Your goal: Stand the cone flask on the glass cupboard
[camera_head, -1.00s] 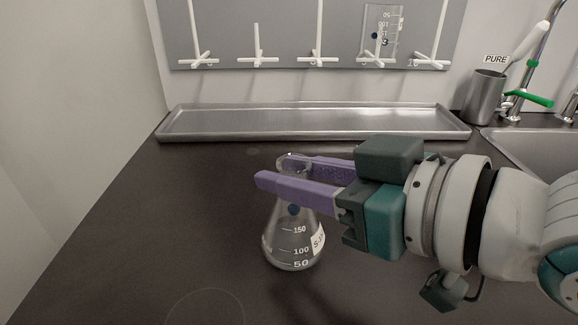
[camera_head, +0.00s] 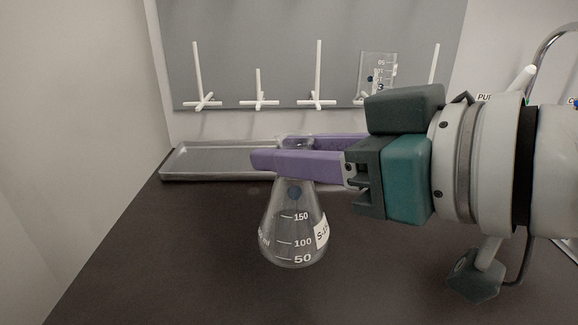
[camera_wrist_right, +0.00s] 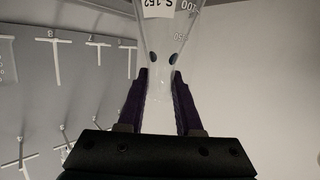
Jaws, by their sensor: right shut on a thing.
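The cone flask (camera_head: 293,232) is clear glass with white volume marks and a white label. It is upright in the middle of the head view. My right gripper (camera_head: 280,160) comes in from the right with its purple fingers shut around the flask's neck. In the right wrist view the flask (camera_wrist_right: 168,40) sits between the fingertips (camera_wrist_right: 161,78). From the head view I cannot tell for sure how far its base is above the dark counter. The glass cupboard is not in view. My left gripper is not in view.
A metal tray (camera_head: 215,162) lies along the back wall. Above it a grey peg board (camera_head: 290,60) carries white pegs and a hanging beaker (camera_head: 377,72). A tap (camera_head: 556,45) is at the right. The dark counter (camera_head: 150,270) is clear at front left.

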